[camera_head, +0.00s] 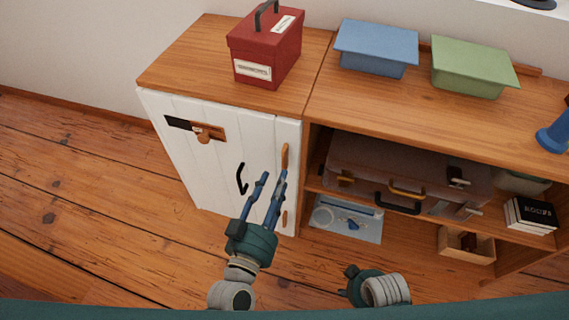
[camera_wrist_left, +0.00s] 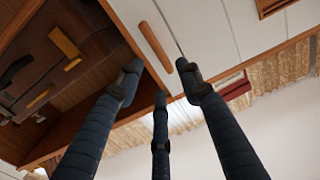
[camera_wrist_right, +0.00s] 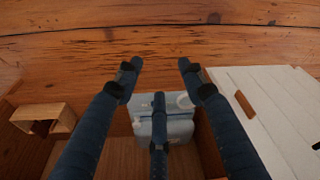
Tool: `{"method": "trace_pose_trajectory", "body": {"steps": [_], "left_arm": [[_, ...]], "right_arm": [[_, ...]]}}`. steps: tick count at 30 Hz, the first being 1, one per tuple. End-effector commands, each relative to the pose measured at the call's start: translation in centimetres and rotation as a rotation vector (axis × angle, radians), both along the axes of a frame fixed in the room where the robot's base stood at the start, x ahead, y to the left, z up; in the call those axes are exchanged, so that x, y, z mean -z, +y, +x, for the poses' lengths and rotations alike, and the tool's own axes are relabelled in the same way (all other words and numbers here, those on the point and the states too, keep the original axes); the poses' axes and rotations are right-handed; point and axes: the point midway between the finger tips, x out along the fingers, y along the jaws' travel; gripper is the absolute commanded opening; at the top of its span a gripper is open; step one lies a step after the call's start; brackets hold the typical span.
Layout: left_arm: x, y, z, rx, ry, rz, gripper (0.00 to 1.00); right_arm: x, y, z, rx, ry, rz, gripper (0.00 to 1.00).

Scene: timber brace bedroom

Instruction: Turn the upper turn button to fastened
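The upper turn button (camera_head: 284,157) is a slim wooden bar on the white strip right of the white door (camera_head: 215,160). It stands upright, parallel to the door seam, and does not cross it. It also shows in the left wrist view (camera_wrist_left: 155,47). My left gripper (camera_head: 272,178) is open in front of the door's right edge, its fingertips just below the button in the head view. In the left wrist view the button lies beyond the fingertip gap; contact cannot be told. My right gripper (camera_wrist_right: 158,66) is open and empty, low before the open shelves.
A lower turn button (camera_head: 284,218), a black handle (camera_head: 241,179) and a wooden latch (camera_head: 205,132) are on the cabinet front. A red box (camera_head: 265,48) stands on top. A suitcase (camera_head: 400,165) and a wooden box (camera_head: 467,246) fill shelves at right. Floor left is clear.

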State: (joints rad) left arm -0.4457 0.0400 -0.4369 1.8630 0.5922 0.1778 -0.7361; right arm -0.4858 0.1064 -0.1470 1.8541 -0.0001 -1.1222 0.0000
Motion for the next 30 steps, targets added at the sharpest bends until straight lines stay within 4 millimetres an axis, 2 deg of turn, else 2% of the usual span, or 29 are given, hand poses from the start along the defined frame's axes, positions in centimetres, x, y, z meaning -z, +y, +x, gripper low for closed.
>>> {"method": "trace_pose_trajectory", "body": {"steps": [1, 6, 12, 24, 30], "left_arm": [[0.0, -0.3, 1.1, -0.002, -0.003, -0.002, 0.36], [0.1, -1.3, 4.2, -0.001, -0.001, -0.001, 0.36], [0.1, -2.1, 6.5, 0.000, 0.000, 0.000, 0.36], [0.1, -2.3, 7.2, 0.000, 0.003, 0.002, 0.36], [0.1, -2.3, 7.2, 0.000, 0.003, 0.002, 0.00]], "right_arm": [[-0.3, 0.0, 0.1, 0.000, -0.002, -0.001, 0.40], [-1.4, 0.0, 0.4, 0.001, -0.009, 0.000, 0.40], [-2.6, 0.0, 0.6, 0.002, -0.015, 0.001, 0.40], [-2.9, 0.0, 0.6, 0.003, -0.015, 0.001, 0.40], [-2.9, 0.0, 0.6, 0.003, -0.015, 0.001, 0.40]]}}
